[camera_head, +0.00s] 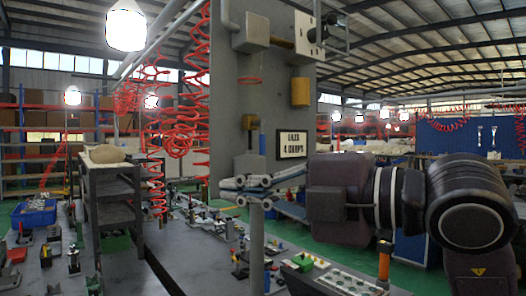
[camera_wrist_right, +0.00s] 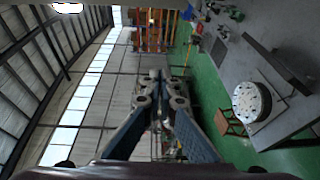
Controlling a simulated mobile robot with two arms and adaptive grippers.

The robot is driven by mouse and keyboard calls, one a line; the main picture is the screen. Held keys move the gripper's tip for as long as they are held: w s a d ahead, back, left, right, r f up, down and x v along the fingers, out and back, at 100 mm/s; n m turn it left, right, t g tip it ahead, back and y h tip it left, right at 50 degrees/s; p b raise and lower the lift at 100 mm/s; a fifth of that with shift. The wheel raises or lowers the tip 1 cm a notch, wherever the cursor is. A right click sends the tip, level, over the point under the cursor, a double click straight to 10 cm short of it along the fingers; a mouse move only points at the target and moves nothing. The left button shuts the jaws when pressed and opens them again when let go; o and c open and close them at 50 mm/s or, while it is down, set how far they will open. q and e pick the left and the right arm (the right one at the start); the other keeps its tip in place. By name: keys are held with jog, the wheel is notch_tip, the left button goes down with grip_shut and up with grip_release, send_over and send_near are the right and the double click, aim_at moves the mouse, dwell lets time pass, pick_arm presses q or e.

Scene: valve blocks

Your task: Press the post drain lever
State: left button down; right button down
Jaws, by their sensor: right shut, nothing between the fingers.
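A tall grey post panel (camera_head: 228,90) stands in the middle of the head view, with pipe fittings on its face and a thin grey pipe (camera_head: 257,245) below. I cannot pick out the drain lever with certainty; it may be hidden by my gripper. My right gripper (camera_head: 228,189) reaches in from the right, its fingers shut and empty, across the lower part of the post. I cannot tell whether it touches the post. In the right wrist view its fingertips (camera_wrist_right: 162,78) are together with nothing between them. My left gripper is not in view.
A yellow cylinder (camera_head: 300,92) and a framed sign (camera_head: 292,144) are on or near the post. Red coiled hoses (camera_head: 175,125) hang to the left. A workbench (camera_head: 190,250) with small parts lies below. A grey shelf rack (camera_head: 110,195) stands left.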

aim_at(263, 147)
jog(key=d+r+m+t+h, duration=0.4)
jog(key=d+r, duration=0.1)
jog(key=d, duration=0.1)
jog(key=shift+s+d+r+t, duration=0.2)
jog(key=shift+s+d+t, duration=0.05)
jog(key=shift+d+t, duration=0.15)
jog(key=shift+w+a, duration=0.1)
jog(key=w+a+p, duration=0.1)
jog(key=w+p, duration=0.1)
jog(key=w, duration=0.1)
jog(key=w+a+p, duration=0.1)
jog(key=w+p, duration=0.1)
jog(key=w, duration=0.2)
jog(key=w+a+p, duration=0.1)
jog(key=w+p, duration=0.1)
jog(key=w, duration=0.1)
jog(key=shift+w+a+r, duration=0.1)
jog(key=shift+w+a, duration=0.05)
jog(key=shift+w, duration=0.2)
jog(key=shift+w+d, duration=0.25)
